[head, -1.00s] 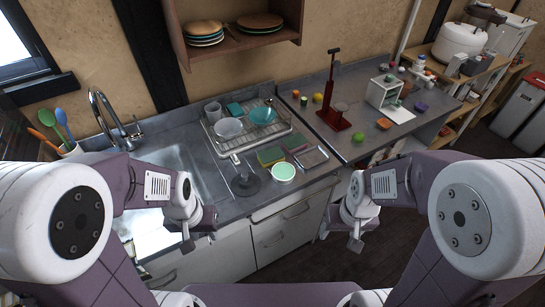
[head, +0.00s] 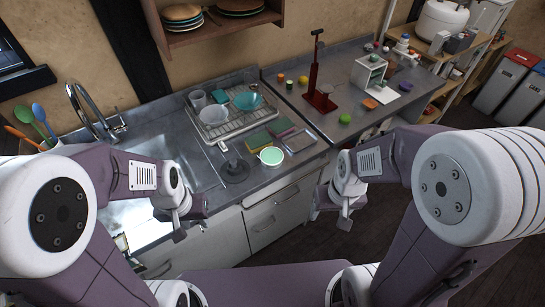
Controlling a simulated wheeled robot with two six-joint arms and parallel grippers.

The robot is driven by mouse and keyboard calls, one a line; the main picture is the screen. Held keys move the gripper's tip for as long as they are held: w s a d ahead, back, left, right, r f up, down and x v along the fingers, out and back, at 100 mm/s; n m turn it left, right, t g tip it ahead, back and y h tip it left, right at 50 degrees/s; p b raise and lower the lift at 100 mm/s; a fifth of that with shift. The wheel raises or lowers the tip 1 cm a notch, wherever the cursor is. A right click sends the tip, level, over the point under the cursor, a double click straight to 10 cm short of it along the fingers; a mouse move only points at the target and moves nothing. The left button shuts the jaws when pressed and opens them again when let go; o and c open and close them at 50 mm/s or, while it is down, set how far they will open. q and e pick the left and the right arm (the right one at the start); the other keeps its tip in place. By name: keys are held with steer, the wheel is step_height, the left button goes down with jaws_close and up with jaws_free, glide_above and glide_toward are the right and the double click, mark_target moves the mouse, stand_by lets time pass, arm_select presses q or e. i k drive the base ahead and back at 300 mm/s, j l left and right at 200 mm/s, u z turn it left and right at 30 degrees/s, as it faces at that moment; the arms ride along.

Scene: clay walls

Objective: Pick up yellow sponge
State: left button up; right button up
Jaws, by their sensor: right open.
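A flat yellow-olive piece (head: 259,140), which looks like the yellow sponge, lies on the grey counter (head: 223,182) just in front of the dish rack. A second flat, darker piece (head: 281,127) lies beside it to the right. My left gripper (head: 180,230) hangs in front of the counter edge by the sink, left of and nearer than the yellow piece; its jaw opening is hard to see. My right gripper (head: 345,216) is open and empty in front of the cabinets, right of and nearer than the yellow piece. Neither gripper touches it.
Around the yellow piece are a dish rack (head: 233,131) with dishes, a mint-green round dish (head: 271,156), a metal tray (head: 299,141) and a dark stand (head: 235,170). The sink (head: 150,150) is left. A red stand (head: 320,101) stands further right.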

mark_target(254, 143)
steer(key=i+j+u, duration=0.1)
steer(key=u, duration=0.3)
steer(key=i+u, duration=0.1)
steer(key=u, duration=0.3)
steer(key=i+u, duration=0.15)
steer(key=u, duration=0.2)
